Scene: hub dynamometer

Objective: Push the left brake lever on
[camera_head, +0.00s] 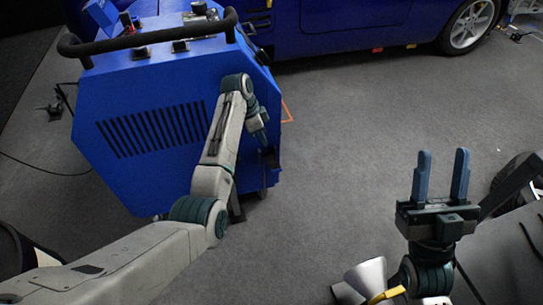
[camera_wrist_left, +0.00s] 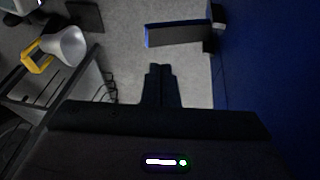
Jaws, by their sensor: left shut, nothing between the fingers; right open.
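The blue hub dynamometer cart (camera_head: 150,85) stands at the upper left in the head view. My left gripper (camera_head: 268,155) is low beside the cart's right side, small and partly hidden by its own wrist. In the left wrist view its fingers (camera_wrist_left: 160,70) are shut together and empty. A dark flat bar with a blue edge (camera_wrist_left: 180,35), possibly the brake lever, lies ahead of them and slightly right, apart from the tips. I cannot tell its setting. The cart's blue side (camera_wrist_left: 275,60) is to the right. My right gripper (camera_head: 443,160) is open and empty.
A blue car (camera_head: 340,25) stands behind the cart. Grey floor (camera_head: 350,130) is clear between the cart and my right gripper. A white cone-shaped thing with a yellow handle (camera_head: 367,276) is at the bottom, beside my right wrist. A black handlebar (camera_head: 150,38) tops the cart.

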